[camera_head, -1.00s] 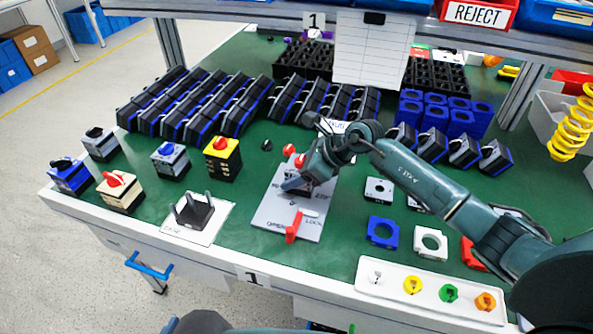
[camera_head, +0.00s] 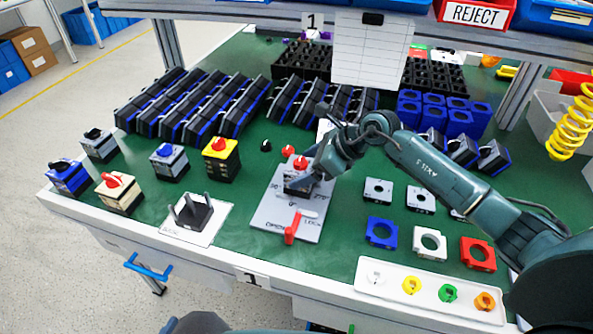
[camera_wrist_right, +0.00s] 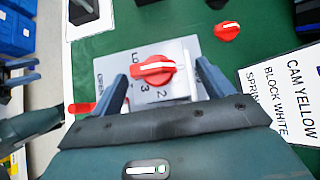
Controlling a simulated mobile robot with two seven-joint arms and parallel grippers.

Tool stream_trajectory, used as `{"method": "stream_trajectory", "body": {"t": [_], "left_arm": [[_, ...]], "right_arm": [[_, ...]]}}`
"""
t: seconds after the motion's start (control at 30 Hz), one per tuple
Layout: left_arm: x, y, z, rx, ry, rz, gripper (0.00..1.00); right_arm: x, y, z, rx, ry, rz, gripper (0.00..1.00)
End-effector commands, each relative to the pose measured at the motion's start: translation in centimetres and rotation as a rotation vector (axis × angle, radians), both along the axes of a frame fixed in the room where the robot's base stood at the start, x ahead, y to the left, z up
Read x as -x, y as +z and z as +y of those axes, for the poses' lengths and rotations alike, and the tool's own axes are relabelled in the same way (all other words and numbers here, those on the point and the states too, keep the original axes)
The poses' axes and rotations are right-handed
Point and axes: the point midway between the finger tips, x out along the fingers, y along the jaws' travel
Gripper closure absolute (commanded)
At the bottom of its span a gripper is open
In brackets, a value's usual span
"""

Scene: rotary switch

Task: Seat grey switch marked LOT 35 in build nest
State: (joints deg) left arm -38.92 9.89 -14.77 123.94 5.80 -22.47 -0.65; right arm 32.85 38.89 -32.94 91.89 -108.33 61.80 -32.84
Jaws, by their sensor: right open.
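A switch with a red knob (camera_head: 301,163) stands in the build nest, a light grey plate (camera_head: 272,214) marked OPEN and LOCK with a red lever (camera_head: 292,228). Its body is partly hidden by my right gripper (camera_head: 304,178), and no LOT 35 marking is legible. In the right wrist view the red knob (camera_wrist_right: 153,69) with its white pointer lies between the spread fingers of my right gripper (camera_wrist_right: 163,84), with gaps beside it. The right gripper is open. The red lever (camera_wrist_right: 82,108) lies left of the fingers.
Several other switches stand left of the nest, including a yellow one (camera_head: 221,160) and a grey one with a blue knob (camera_head: 169,161). A black post fixture (camera_head: 195,212) is nearby. A loose red knob (camera_head: 288,151) lies behind the nest. A white tray (camera_head: 385,293) holds coloured parts.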

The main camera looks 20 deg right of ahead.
Motion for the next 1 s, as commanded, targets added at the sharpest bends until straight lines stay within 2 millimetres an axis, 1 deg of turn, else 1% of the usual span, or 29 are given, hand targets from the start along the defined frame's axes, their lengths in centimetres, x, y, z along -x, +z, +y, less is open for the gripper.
{"method": "stream_trajectory", "body": {"t": [0.03, 0.2, 0.4, 0.6, 1.0], "left_arm": [[0.0, -0.1, 0.0, 0.001, 0.0, 0.0, 0.64], [0.0, -0.2, -0.1, 0.006, 0.0, 0.002, 0.64], [0.0, -0.4, -0.1, 0.01, 0.0, 0.002, 0.64], [0.0, -0.4, -0.1, 0.011, 0.0, 0.002, 0.64], [0.0, -0.3, -0.1, 0.01, 0.002, 0.002, 0.64]], "right_arm": [[0.4, 0.9, -0.9, 0.004, -0.002, -0.003, 0.2], [1.9, 3.3, -3.0, 0.004, -0.002, -0.001, 0.2], [3.0, 5.2, -4.5, 0.002, -0.001, 0.001, 0.2], [3.3, 5.8, -4.9, 0.0, -0.001, 0.001, 0.2], [3.3, 5.8, -4.9, 0.0, -0.001, 0.001, 0.2]]}}
